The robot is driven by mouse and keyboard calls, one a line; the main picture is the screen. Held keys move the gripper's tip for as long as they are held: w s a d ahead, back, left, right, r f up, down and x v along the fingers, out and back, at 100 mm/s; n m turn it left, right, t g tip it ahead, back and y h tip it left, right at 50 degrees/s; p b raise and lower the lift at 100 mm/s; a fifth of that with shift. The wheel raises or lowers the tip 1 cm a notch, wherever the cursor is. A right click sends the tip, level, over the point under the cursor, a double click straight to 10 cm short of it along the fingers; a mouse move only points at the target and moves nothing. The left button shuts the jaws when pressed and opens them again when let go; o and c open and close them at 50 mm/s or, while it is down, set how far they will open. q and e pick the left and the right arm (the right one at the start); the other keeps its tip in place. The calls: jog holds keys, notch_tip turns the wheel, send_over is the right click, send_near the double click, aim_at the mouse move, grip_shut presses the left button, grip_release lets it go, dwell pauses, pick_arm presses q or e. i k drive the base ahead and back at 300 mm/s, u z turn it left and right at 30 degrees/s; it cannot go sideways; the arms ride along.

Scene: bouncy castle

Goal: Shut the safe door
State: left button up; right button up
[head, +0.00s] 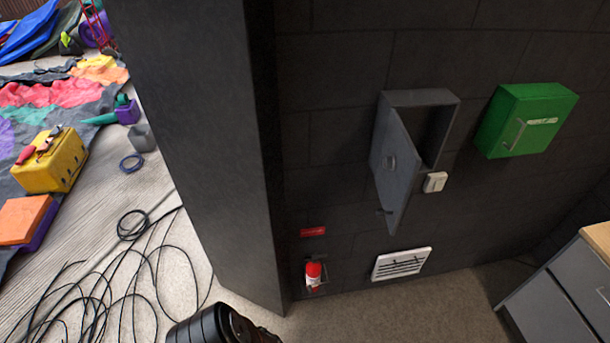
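A grey metal safe (420,98) is mounted on the dark block wall. Its grey door (396,180) stands ajar, swung out from the wall, with the dark interior (430,132) showing to its right. Neither of my grippers is in view. A black ribbed part at the bottom edge looks like part of my arm and is not near the safe.
A white vent (401,264) and red extinguisher (313,275) are lower. A dark pillar (200,130) stands left. Loose cables (125,265) cover the left floor. Grey drawers (570,295) stand right.

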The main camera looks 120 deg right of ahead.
aim_at(394, 188)
jog(key=z, duration=3.65)
